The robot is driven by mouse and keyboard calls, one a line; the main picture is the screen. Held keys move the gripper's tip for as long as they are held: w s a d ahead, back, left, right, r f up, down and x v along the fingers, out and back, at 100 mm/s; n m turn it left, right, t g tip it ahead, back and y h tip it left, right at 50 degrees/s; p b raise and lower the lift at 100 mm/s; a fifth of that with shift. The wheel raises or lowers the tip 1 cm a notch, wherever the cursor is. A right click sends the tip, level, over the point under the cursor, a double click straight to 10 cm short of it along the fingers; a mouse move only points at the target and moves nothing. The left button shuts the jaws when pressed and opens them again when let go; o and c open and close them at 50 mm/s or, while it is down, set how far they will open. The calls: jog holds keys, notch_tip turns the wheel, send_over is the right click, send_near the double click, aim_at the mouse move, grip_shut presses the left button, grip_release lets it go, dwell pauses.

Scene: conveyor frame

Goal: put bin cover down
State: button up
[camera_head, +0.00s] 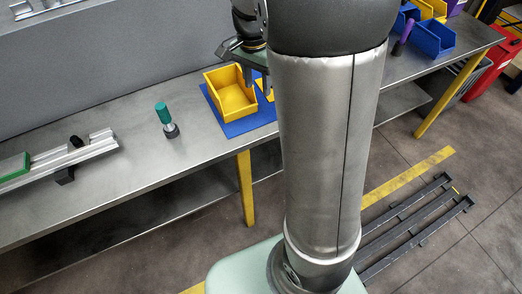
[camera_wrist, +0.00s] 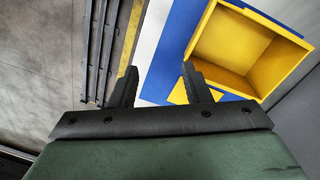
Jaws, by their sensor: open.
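A yellow open-topped bin (camera_head: 232,103) stands on a blue mat (camera_head: 250,127) on the metal bench; both also show in the wrist view, the bin (camera_wrist: 238,50) at upper right and the mat (camera_wrist: 163,70) beside it. A flat yellow piece (camera_wrist: 179,96), probably the bin cover, shows on the mat close to the bin, partly hidden behind my right finger. My gripper (camera_wrist: 158,78) is open, with nothing between its fingers, above the mat edge and bench. In the head view my gripper (camera_head: 258,79) is by the bin's right side, partly hidden by my arm.
A green-handled tool (camera_head: 165,118) stands on the bench left of the bin. A metal rail with a green block (camera_head: 14,166) lies further left. Blue and yellow bins (camera_head: 433,37) stand at the right end. A grey wall (camera_head: 120,50) is behind the bench.

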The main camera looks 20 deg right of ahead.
jog(key=s+a+n, duration=0.2)
jog(key=s+n, duration=0.2)
jog(key=s, duration=0.2)
jog(key=s+a+f+n, duration=0.1)
jog(key=s+a+n, duration=0.2)
jog(key=s, duration=0.4)
jog(key=s+a+f+n+t, duration=0.1)
jog(key=s+a+n, duration=0.1)
jog(key=s+n, duration=0.3)
jog(key=shift+s+a+f+n, duration=0.3)
jog(key=shift+s+n, duration=0.1)
jog(key=shift+s, duration=0.5)
